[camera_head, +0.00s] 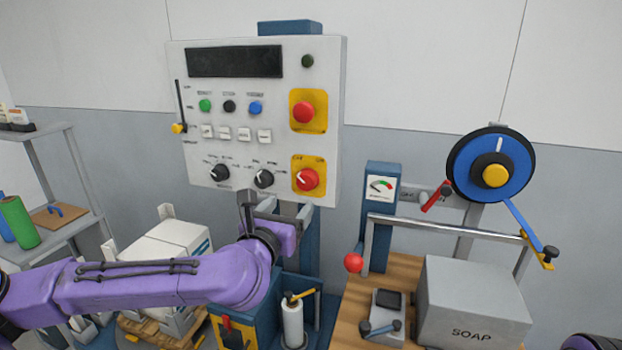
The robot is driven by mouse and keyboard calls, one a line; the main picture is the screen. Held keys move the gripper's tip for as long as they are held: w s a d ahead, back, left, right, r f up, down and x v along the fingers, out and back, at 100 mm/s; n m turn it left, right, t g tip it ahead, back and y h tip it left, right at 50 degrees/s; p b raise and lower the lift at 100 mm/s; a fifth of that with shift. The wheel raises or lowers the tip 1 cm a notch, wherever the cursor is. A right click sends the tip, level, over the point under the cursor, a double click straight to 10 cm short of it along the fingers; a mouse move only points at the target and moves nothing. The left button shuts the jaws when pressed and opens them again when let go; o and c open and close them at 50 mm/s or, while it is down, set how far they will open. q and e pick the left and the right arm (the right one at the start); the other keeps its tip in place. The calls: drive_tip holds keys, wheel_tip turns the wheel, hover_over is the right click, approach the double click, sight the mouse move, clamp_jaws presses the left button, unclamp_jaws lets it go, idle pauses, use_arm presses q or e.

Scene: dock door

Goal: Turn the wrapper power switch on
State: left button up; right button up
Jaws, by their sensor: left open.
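The white control panel (265,80) faces me on a blue column. At its lower right a red rotary knob (308,179) sits on a yellow plate; it looks like the power switch, but its labels are too small to read. A light mark on the knob slants. A red mushroom button (303,112) is on another yellow plate above it. My left gripper (277,203) is open and empty at the panel's lower edge, just below and left of the red knob. I cannot tell whether it touches the panel. My right gripper is out of view.
Two black knobs (264,179) sit left of the red knob, with white, green, black and blue buttons above. A shelf (62,235) stands at left.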

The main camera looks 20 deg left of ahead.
sight(304, 183)
use_arm(q)
drive_tip(key=w+p, duration=0.2)
drive_tip(key=w, duration=0.3)
drive_tip(key=w+p, duration=0.2)
drive_tip(key=w, duration=0.3)
drive_tip(key=shift+r, duration=0.2)
drive_tip(key=shift+s, duration=0.15)
drive_tip(key=shift+c, duration=0.3)
